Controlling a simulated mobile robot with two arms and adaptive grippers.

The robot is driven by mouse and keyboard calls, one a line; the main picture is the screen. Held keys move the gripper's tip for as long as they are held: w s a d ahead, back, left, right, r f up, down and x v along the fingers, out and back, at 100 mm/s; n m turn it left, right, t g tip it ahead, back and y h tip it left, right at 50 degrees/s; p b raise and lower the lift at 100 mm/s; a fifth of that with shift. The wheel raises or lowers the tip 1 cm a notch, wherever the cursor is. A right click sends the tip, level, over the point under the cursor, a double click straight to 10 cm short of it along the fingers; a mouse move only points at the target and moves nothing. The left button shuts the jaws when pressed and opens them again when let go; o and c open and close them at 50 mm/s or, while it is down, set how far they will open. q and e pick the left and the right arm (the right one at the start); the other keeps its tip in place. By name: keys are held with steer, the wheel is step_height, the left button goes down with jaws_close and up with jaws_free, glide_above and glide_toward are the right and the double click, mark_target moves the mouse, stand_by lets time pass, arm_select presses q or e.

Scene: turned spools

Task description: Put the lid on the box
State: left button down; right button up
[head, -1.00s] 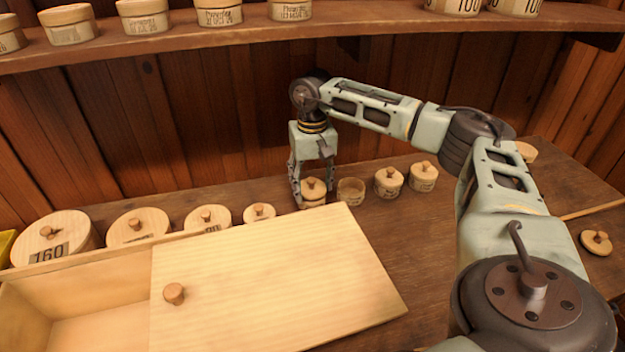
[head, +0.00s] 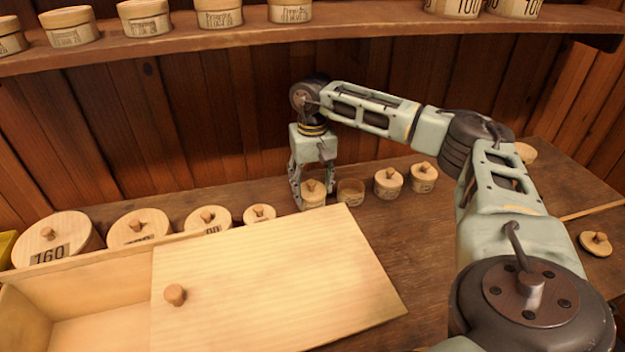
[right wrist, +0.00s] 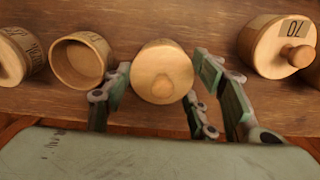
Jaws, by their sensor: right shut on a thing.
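My right gripper (head: 312,192) is low over the table behind the big wooden box, its fingers on both sides of a small round box with a knobbed lid (head: 314,196). In the right wrist view this lidded box (right wrist: 160,75) lies between the fingers (right wrist: 150,102); I cannot tell whether they press on its lid or its body. Just right of it stands a small open round box (head: 350,191), which looks empty in the right wrist view (right wrist: 78,60). A loose round lid with a knob (head: 596,243) lies at the far right. My left gripper is not in view.
Two lidded round boxes (head: 388,183) (head: 423,177) stand further right. Several larger round lidded pieces (head: 137,228) stand at left. A big rectangular box (head: 75,275) with a knobbed board (head: 280,275) partly over it fills the front. A shelf (head: 250,38) with boxes runs above.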

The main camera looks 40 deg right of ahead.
mark_target(313, 181)
steer(key=o, duration=1)
steer(key=o, duration=0.4)
steer(key=shift+r, duration=0.15)
steer(key=shift+r+p, duration=0.6)
steer(key=shift+p, duration=0.05)
steer(key=shift+r, duration=0.1)
steer(key=shift+r+p, duration=2.8)
steer(key=shift+r, duration=0.6)
